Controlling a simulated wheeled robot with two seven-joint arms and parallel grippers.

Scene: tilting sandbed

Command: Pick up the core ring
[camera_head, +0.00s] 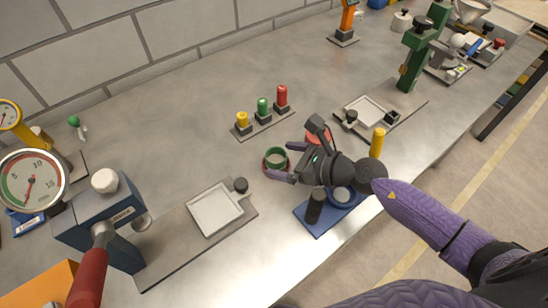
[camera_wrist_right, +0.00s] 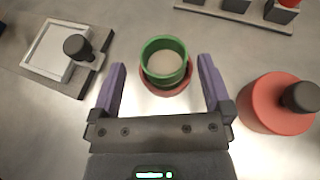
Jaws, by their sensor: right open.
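A green ring (camera_head: 275,153), which I take to be the core ring, sits upright on a small reddish round base on the grey bench. It also shows in the right wrist view (camera_wrist_right: 165,62), with greyish material inside it. My right gripper (camera_head: 284,163) is open, with its two purple fingers pointing at the ring. In the right wrist view the fingertips (camera_wrist_right: 162,63) appear on either side of the ring, apart from it. I cannot tell whether they are at its height. My left gripper is not in view.
A red round block with a black knob (camera_wrist_right: 278,102) stands close right of the right finger. Coloured pegs (camera_head: 263,108) stand behind. A tray (camera_head: 214,209) lies left.

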